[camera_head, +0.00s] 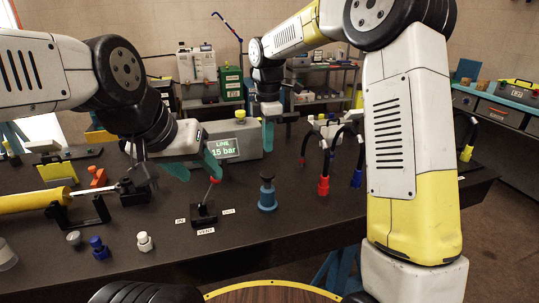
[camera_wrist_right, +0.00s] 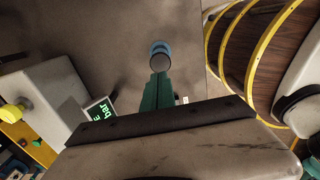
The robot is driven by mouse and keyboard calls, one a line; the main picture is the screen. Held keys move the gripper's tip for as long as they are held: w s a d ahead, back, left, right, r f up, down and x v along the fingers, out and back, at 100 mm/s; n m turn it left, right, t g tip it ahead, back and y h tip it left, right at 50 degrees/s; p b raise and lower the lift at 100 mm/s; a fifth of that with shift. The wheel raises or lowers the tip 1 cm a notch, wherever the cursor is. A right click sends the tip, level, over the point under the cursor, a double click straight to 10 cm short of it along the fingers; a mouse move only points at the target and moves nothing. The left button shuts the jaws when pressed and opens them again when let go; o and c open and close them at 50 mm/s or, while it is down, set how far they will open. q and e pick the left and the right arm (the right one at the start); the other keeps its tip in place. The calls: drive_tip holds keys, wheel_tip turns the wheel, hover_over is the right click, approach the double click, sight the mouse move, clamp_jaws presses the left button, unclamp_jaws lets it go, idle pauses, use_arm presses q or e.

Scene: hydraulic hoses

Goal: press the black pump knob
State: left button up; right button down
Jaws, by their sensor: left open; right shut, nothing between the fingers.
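The pump is a blue-bodied post (camera_head: 267,199) on the dark bench, right of the lever valve, with a dark knob (camera_head: 267,177) on top. In the right wrist view the pump top shows as a round grey face (camera_wrist_right: 159,63) with a blue ring, just beyond the fingertips. My right gripper (camera_head: 268,146) is shut and empty, its green fingers pointing down above the knob with a visible gap. Its fingers also show in the right wrist view (camera_wrist_right: 158,78). My left gripper (camera_head: 195,170) is open and empty, left of the pump, near the lever.
The lever valve (camera_head: 204,212) has a red tip and small labels around it. A grey box (camera_head: 236,133) behind reads 15 bar. Red and blue hose fittings (camera_head: 323,185) stand to the right. A yellow cylinder (camera_head: 30,199) and small caps lie left. Bench front by the pump is clear.

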drive_tip(key=shift+r, duration=1.6)
idle(0.6)
